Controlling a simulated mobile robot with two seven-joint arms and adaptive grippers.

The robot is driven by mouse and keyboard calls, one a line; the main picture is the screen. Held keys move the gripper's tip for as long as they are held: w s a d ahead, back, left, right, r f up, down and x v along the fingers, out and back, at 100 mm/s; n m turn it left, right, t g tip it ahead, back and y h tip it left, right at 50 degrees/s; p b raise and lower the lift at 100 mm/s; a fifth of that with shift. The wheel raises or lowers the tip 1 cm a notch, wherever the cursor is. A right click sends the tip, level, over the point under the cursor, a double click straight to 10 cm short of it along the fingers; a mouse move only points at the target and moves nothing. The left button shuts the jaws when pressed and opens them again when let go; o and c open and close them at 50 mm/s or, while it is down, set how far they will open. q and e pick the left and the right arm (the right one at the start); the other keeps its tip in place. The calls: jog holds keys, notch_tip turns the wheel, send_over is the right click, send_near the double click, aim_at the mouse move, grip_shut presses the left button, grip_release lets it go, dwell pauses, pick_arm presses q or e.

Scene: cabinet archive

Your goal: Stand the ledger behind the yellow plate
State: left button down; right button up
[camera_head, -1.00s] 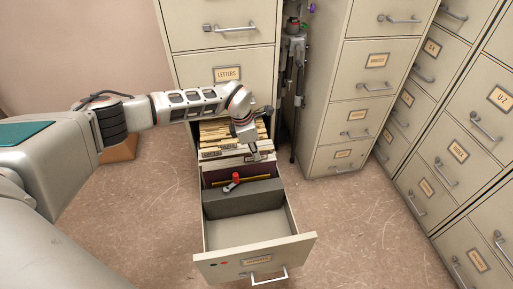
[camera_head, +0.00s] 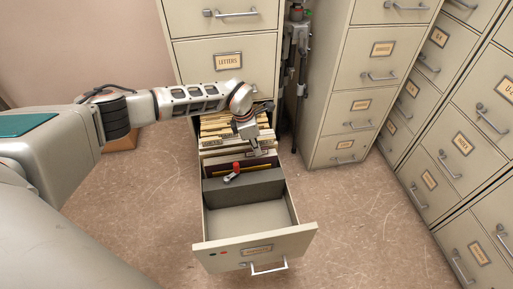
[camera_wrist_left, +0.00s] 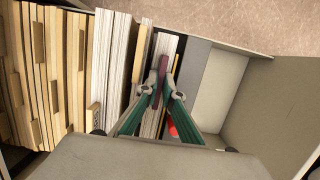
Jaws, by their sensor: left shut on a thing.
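The dark maroon ledger (camera_head: 258,165) stands in the open drawer, in front of the pale folders. My left gripper (camera_head: 257,152) reaches down from behind at its top edge. In the left wrist view, the fingers (camera_wrist_left: 161,92) are shut on the ledger (camera_wrist_left: 162,65). The yellow plate shows as a thin yellow edge (camera_wrist_left: 176,64) just to the ledger's right, on the drawer-front side; it is mostly hidden, and I cannot tell whether they touch. My right gripper is not in view.
A grey block (camera_head: 245,188) with a red-topped lever (camera_head: 235,169) stands ahead of the ledger. The drawer's front part (camera_head: 250,222) is empty. Hanging folders (camera_head: 222,135) fill the back. Closed cabinets (camera_head: 375,70) stand on the right.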

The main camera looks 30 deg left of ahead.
pick_arm(q)
jog(key=shift+f, duration=0.1)
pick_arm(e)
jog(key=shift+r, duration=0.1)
pick_arm(q)
jog(key=c, duration=2.1)
grip_release()
jog(key=shift+c, duration=0.2)
jog(key=shift+f, duration=0.1)
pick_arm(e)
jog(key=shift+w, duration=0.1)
pick_arm(q)
jog(key=shift+p+v, duration=0.4)
jog(key=shift+v, duration=0.45)
jog(key=shift+p+v, duration=1.45)
jog(key=shift+v, duration=1.35)
jog(key=shift+f, duration=0.1)
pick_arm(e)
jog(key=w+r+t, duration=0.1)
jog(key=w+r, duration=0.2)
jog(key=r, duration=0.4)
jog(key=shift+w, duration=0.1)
